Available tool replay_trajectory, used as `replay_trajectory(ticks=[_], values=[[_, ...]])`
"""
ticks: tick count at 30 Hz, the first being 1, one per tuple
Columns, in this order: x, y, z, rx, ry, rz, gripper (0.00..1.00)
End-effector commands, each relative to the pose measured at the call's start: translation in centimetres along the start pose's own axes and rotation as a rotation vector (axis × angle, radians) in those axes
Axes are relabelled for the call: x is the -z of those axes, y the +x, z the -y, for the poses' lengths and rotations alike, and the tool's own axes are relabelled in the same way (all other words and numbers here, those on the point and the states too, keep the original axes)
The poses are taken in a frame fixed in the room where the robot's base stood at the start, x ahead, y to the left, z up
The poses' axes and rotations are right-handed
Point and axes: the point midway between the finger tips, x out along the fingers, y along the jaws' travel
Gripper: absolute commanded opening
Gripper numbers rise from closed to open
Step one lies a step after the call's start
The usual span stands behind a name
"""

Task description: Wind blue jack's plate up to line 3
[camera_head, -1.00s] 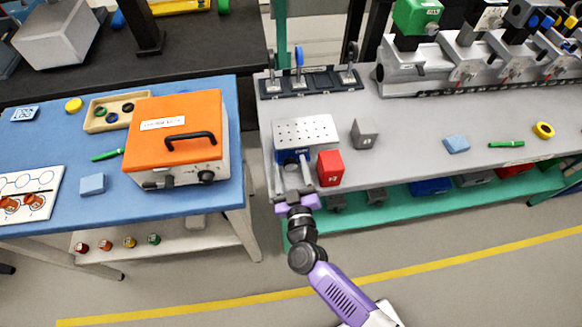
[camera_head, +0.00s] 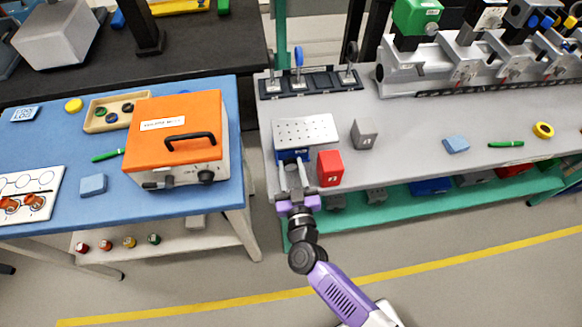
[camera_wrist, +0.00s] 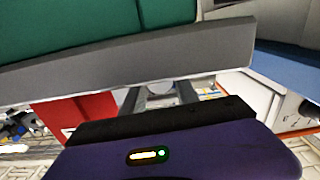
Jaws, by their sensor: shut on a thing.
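The blue jack (camera_head: 292,155) stands at the left front of the grey bench, mostly hidden under its pale perforated plate (camera_head: 306,130). My purple gripper (camera_head: 295,190) is at the bench's front edge, just in front of the jack. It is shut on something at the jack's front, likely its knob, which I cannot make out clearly. In the wrist view, my gripper (camera_wrist: 160,92) shows two grey fingers around a small round grey part, and the view is tilted. Line marks on the jack are too small to read.
A red block (camera_head: 330,168) stands close to the right of the jack, with a grey block (camera_head: 364,133) behind it. A black rack (camera_head: 311,82) lies behind the plate. An orange-lidded box (camera_head: 174,128) sits on the blue table at left.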

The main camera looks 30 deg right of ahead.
Motion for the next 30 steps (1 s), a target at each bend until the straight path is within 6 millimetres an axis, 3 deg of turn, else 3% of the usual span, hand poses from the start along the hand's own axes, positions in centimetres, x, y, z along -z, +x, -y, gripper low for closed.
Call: replay_trajectory(ticks=[15,30], values=[[-0.14,-0.06,-0.17,-0.001,0.414,0.000,0.00],[-0.09,-0.06,-0.19,0.000,0.562,0.000,0.00]])
